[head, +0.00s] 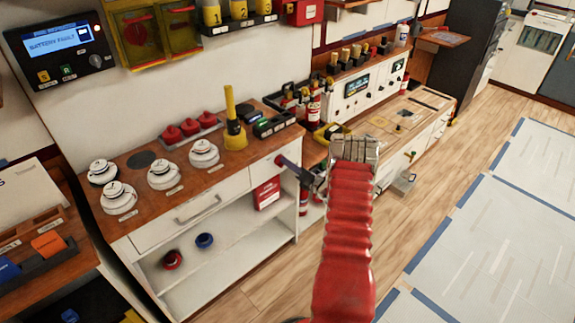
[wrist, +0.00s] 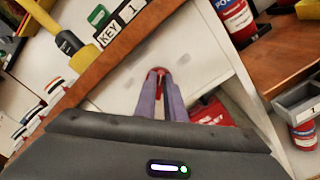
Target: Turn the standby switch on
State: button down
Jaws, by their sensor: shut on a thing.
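The cabinet's wooden top (head: 140,185) holds white round pieces (head: 204,153), red pieces (head: 172,134) and an upright yellow handle (head: 231,110). A fire extinguisher (wrist: 234,18) stands to the right. A wall panel (head: 58,45) reads "BATTERY FAULT".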

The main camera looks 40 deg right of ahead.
jog(key=shift+d+f+m, duration=0.1)
jog(key=shift+f+m, duration=0.05)
jog(key=shift+m, duration=1.25)
jog(key=shift+d+f+m, duration=0.1)
jog(key=shift+f+m, duration=0.05)
jog(key=shift+m, duration=1.25)
jog(key=shift+d+f+m, duration=0.1)
jog(key=shift+f+m, duration=0.05)
jog(key=shift+m, duration=1.25)
jog(key=c, duration=1.8)
grip_release()
jog(key=shift+c, duration=0.2)
jog(key=shift+a, duration=0.1)
jog(key=s, duration=1.3)
jog(key=shift+s+d, duration=0.2)
jog(key=shift+s, duration=0.2)
